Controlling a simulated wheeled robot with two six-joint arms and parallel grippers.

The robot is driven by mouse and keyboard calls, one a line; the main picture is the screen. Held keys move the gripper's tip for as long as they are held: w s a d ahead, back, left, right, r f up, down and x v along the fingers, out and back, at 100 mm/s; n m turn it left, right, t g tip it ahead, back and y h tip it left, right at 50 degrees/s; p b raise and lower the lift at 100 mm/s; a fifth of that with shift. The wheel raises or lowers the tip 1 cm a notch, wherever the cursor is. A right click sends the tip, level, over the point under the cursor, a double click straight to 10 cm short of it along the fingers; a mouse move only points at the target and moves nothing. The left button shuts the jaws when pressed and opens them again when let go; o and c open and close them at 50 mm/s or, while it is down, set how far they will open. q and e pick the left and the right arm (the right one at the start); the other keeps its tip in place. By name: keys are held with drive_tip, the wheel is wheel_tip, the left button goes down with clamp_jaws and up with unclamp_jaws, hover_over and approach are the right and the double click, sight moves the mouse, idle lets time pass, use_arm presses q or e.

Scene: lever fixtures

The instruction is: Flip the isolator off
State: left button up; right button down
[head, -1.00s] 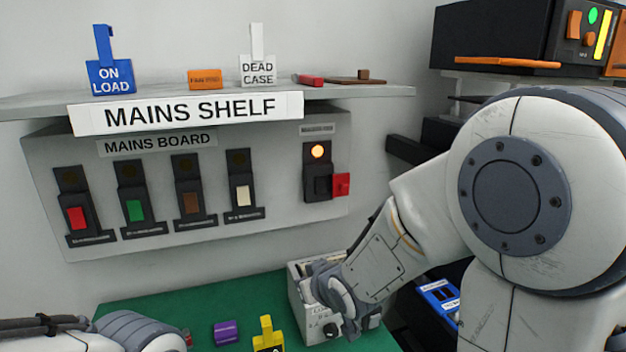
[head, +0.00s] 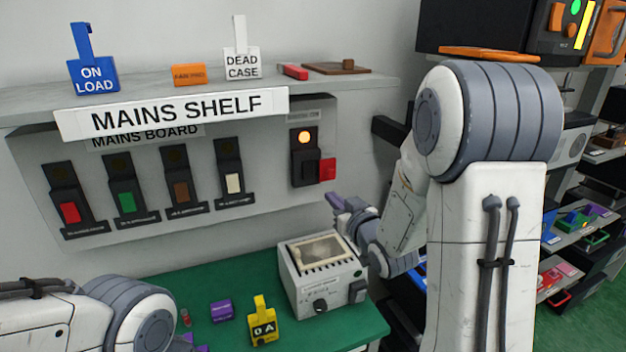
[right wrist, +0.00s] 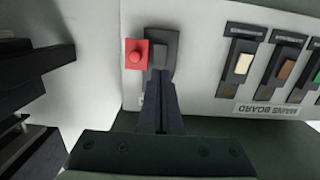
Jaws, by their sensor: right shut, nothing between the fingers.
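The isolator (head: 304,170) is the dark switch unit at the right end of the mains board, with a lit orange lamp (head: 304,138) above it and a red block (head: 327,169) at its side. The right wrist view shows its dark lever (right wrist: 160,52) beside the red block (right wrist: 137,54). My right gripper (head: 333,198) is shut and empty, below and to the right of the isolator in the head view. In the right wrist view its closed fingers (right wrist: 160,95) overlap the lamp end of the unit; contact cannot be told. My left gripper is not visible.
Several other switches with red, green, brown and cream levers line the mains board (head: 270,190) to the left. The mains shelf (head: 350,85) juts out above, holding tags. A grey tester box (head: 322,280) stands on the green bench (head: 250,335) below.

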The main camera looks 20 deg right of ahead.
sight(309, 176)
drive_tip(key=w+p, duration=0.2)
drive_tip(key=w, duration=0.2)
drive_tip(key=w+p, duration=0.2)
drive_tip(key=w, duration=0.2)
drive_tip(key=w+f+p, duration=0.1)
drive_tip(key=w+p, duration=0.1)
drive_tip(key=w, duration=0.1)
drive_tip(key=shift+w+a+f, duration=0.1)
drive_tip(key=shift+w+a, duration=0.15)
drive_tip(key=shift+w, duration=0.15)
drive_tip(key=shift+w+f, duration=0.2)
drive_tip(key=shift+w, duration=0.3)
